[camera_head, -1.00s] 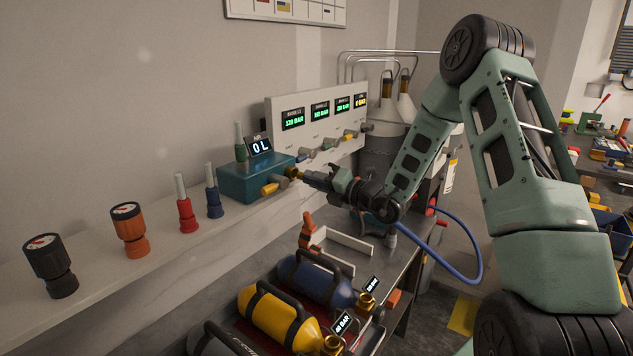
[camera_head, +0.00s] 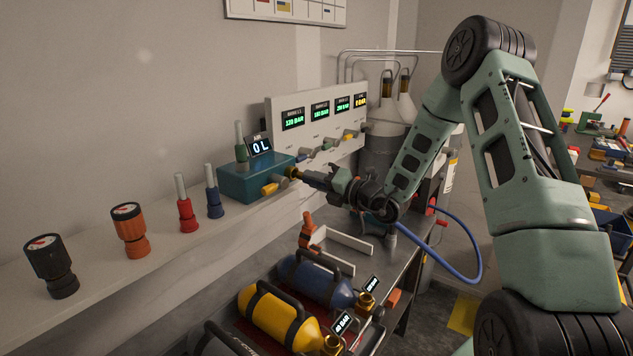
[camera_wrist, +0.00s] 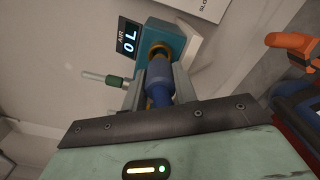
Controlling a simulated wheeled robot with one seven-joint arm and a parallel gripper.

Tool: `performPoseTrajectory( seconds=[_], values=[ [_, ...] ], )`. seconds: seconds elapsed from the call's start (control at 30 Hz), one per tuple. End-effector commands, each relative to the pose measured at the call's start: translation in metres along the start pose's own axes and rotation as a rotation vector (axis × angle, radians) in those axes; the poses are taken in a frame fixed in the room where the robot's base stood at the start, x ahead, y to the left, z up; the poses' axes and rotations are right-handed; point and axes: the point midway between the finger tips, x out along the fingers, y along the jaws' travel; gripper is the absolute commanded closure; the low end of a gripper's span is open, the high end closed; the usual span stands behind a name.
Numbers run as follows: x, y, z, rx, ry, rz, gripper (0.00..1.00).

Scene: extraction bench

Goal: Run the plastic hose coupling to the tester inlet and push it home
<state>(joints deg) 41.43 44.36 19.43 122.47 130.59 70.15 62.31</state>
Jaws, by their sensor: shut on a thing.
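The tester is a teal box (camera_head: 247,183) on the shelf, with an "AIR 0 L" display (camera_head: 260,146). Its brass inlet (camera_head: 292,171) faces my gripper (camera_head: 308,177); the inlet also shows in the wrist view (camera_wrist: 159,49). My gripper is shut on the blue plastic hose coupling (camera_wrist: 158,77), seen between the fingers in the wrist view. The coupling points at the inlet, roughly in line with it. Its front end is at or very near the brass; I cannot tell whether it is seated. The blue hose (camera_head: 445,265) loops down behind my wrist.
Red (camera_head: 186,212) and blue (camera_head: 213,200) fittings and gauges stand left along the shelf. A white panel (camera_head: 285,105) is behind. Yellow (camera_head: 275,318) and blue (camera_head: 312,280) cylinders lie below.

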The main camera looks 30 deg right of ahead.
Motion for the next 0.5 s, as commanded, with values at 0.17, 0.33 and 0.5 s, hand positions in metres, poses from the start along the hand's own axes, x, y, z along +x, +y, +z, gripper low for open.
performPoseTrajectory(
  seconds=[0.17,0.33,0.5],
  values=[
    [0.004,0.000,0.000,0.000,0.001,0.001,1.00],
    [0.009,0.000,0.000,0.000,0.001,0.002,1.00],
    [0.013,0.000,0.000,0.000,0.000,0.002,1.00]
  ],
)
